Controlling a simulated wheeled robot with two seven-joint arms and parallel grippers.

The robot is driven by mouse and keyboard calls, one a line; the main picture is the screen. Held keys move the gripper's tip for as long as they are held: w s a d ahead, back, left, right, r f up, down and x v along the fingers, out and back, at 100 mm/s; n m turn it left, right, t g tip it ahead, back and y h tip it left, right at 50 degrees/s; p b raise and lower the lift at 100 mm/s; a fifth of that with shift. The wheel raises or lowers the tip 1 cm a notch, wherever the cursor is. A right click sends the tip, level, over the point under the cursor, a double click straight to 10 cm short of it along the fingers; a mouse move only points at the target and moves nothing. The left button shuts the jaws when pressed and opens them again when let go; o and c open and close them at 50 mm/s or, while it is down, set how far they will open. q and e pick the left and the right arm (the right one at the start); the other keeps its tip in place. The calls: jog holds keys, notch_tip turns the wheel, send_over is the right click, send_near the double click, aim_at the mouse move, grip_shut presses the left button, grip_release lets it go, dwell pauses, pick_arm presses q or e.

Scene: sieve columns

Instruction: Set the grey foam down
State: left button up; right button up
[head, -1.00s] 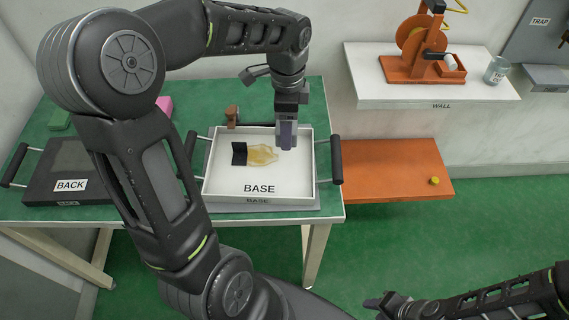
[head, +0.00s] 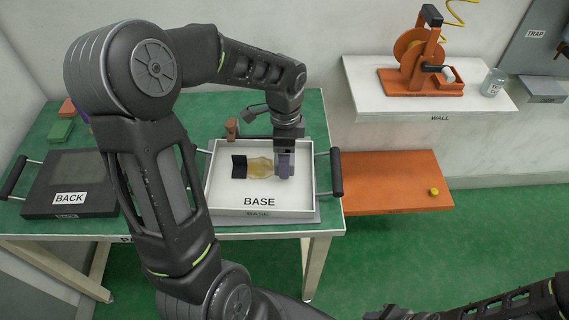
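My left gripper (head: 284,164) reaches down over the right half of the white tray marked BASE (head: 220,203). It seems shut on a small grey-violet block, which I take to be the grey foam (head: 285,171). The block is at or just above the tray floor; I cannot tell whether it touches. Directly left of it lies a translucent yellow piece (head: 260,167) with a dark block (head: 239,167) at its left end. My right gripper (head: 382,314) is only partly in view at the bottom edge, so its fingers cannot be read.
The tray has dark side handles (head: 336,172) and stands on a green table. An orange shelf (head: 390,185) and a white wall shelf (head: 400,105) are at right.

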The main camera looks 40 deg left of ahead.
pick_arm(q)
jog(key=shift+f, duration=1.9)
jog(key=shift+f, duration=0.2)
jog(key=o, duration=1.3)
jog(key=shift+r, duration=0.15)
notch_tip(320, 180, up, 12)
jog(key=shift+r, duration=0.1)
